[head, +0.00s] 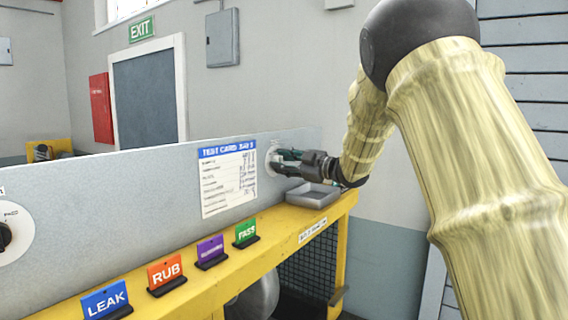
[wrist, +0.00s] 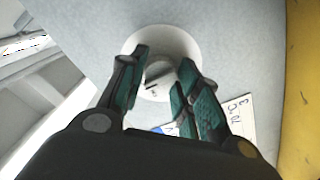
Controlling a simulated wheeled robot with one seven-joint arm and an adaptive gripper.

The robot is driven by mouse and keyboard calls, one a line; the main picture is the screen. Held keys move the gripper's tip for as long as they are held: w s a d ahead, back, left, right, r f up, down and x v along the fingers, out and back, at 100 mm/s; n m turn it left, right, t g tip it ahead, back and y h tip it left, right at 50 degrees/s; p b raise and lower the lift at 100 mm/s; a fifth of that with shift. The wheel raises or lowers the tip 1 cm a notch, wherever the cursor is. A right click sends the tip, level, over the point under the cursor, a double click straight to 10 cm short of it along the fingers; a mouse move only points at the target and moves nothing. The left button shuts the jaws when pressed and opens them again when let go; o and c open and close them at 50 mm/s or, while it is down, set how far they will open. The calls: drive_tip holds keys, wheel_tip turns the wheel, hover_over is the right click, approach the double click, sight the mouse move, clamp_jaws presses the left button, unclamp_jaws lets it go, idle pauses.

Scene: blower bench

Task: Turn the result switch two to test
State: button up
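A round white switch dial with a small dark knob (wrist: 158,72) is on the grey panel in the wrist view. In the head view this dial (head: 270,155) is mostly hidden behind my gripper (head: 288,160), at the panel's right end. In the wrist view my gripper (wrist: 160,85) is open, with its green-padded fingers on either side of the knob. I cannot tell whether they touch it. The knob's pointer setting and the dial's lettering are too small to read. A second dial with a black knob (head: 4,236) is cut off at the left edge, with PASS lettering.
The test card (head: 229,180) is on the panel left of my gripper. A grey tray (head: 313,195) sits on the yellow bench (head: 205,285) just below it. LEAK (head: 105,300), RUB (head: 166,274), purple (head: 210,251) and PASS (head: 246,232) signs stand along the ledge.

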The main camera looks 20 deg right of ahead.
drive_tip(key=o, duration=0.3)
drive_tip(key=shift+o, duration=0.2)
drive_tip(key=v, duration=1.2)
